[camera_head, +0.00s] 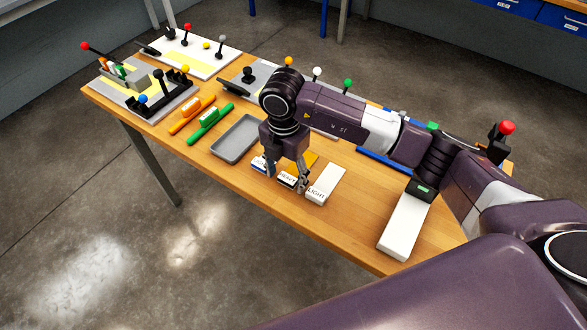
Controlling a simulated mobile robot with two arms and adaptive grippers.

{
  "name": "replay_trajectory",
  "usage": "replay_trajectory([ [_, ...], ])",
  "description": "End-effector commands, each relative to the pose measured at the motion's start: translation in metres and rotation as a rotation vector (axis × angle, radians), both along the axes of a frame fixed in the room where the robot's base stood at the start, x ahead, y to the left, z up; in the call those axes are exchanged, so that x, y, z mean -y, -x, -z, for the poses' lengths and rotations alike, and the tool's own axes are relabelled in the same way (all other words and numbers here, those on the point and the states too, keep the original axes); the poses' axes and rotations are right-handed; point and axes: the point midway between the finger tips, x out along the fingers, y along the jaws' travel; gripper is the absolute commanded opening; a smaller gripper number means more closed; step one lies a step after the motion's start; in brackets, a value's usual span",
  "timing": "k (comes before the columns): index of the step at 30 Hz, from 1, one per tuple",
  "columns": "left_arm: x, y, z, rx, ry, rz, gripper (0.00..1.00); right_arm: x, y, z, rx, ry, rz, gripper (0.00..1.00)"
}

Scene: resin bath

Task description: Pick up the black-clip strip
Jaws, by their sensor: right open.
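My right gripper (285,177) points down over the table near its front edge, fingers spread, one on each side of a label reading HEAVY. A small blue-and-white end piece (259,164) shows by the left finger. I cannot tell whether the fingers touch anything. My left gripper is out of view.
A grey tray (223,158) lies left of the gripper. Green (196,137) and orange (180,126) handled tools lie beyond it. Boards with coloured knobs (203,62) fill the back left. A white bar (397,240) with a black end lies at right. Bare wood (262,192) borders the front.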

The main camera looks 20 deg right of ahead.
Motion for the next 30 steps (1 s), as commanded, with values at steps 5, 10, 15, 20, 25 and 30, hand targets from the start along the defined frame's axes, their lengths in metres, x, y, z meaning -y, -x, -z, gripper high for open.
replay_trajectory([
  [5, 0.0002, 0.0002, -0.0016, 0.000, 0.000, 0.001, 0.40, -0.0005, -0.0002, 0.0068, 0.002, 0.000, -0.001, 0.56],
  [10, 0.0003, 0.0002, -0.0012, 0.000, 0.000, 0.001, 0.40, -0.0007, -0.0001, 0.0067, 0.002, -0.001, -0.001, 0.52],
  [15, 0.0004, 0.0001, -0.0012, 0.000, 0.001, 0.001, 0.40, -0.0008, -0.0001, 0.0065, 0.002, -0.001, -0.001, 0.33],
  [20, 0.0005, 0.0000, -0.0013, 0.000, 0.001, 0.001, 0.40, -0.0008, -0.0001, 0.0063, 0.002, -0.001, -0.001, 0.17],
  [25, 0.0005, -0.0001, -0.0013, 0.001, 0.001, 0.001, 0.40, -0.0008, -0.0001, 0.0062, 0.002, -0.001, -0.001, 0.17],
  [30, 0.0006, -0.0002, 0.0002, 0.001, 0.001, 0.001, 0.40, -0.0011, -0.0006, 0.0019, 0.003, -0.003, -0.002, 0.17],
])
